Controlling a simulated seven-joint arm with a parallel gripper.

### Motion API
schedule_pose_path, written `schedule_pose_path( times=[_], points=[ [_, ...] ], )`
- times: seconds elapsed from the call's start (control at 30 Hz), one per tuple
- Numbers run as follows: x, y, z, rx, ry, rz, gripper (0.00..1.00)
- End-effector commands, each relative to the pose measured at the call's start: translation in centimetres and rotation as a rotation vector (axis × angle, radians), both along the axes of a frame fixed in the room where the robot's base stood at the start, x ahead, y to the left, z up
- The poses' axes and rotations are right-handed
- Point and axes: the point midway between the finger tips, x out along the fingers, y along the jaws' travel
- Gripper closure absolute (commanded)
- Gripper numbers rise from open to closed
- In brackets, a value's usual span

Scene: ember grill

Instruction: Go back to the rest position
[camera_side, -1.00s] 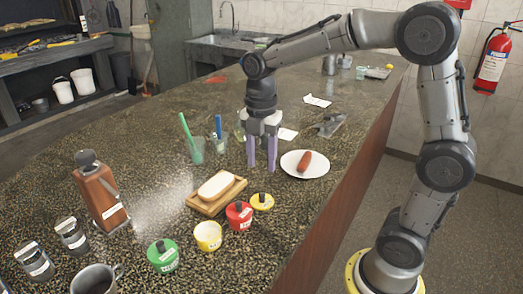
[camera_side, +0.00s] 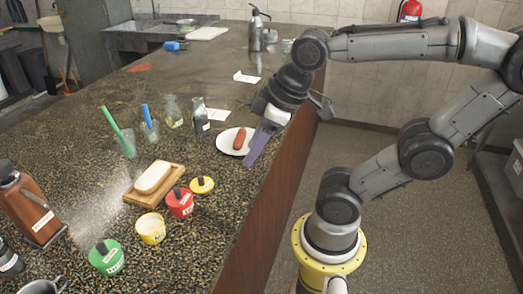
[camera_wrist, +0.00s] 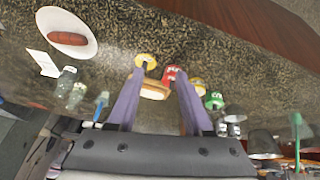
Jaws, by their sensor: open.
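My gripper (camera_side: 254,152) is tilted, its purple fingers pointing down and left, above the counter's right edge beside the white plate (camera_side: 226,143). In the side view the fingers overlap each other. In the wrist view my gripper (camera_wrist: 160,76) has its two fingers spread apart with nothing held between them. A sausage (camera_side: 240,138) lies on the plate; it also shows in the wrist view (camera_wrist: 68,38). A bun (camera_side: 154,177) lies on a wooden board (camera_side: 172,185) on the counter. In the wrist view the bun (camera_wrist: 153,90) appears beyond and between the fingers.
Red (camera_side: 180,204), yellow (camera_side: 151,229) and green (camera_side: 107,257) pots stand near the counter's front edge, with a yellow lid (camera_side: 202,185) beside them. Glasses with a green brush (camera_side: 116,130) and a blue brush (camera_side: 147,117) stand further back. Space right of the counter is open floor.

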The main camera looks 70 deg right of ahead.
Motion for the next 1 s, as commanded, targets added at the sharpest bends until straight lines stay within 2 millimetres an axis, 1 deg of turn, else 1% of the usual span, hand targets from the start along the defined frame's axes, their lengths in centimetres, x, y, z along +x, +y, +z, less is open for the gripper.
schedule_pose_path(
  times=[0.03, 0.1, 0.23, 1.0],
  points=[
    [-0.7, 0.1, -0.3, 0.028, -0.021, -0.055, 0.49],
    [-1.2, 0.1, -0.6, 0.062, -0.040, -0.121, 0.49],
    [-1.6, 0.2, -0.9, 0.093, -0.055, -0.176, 0.49],
    [-1.6, 0.1, -0.9, 0.094, -0.054, -0.180, 0.49]
  ],
)
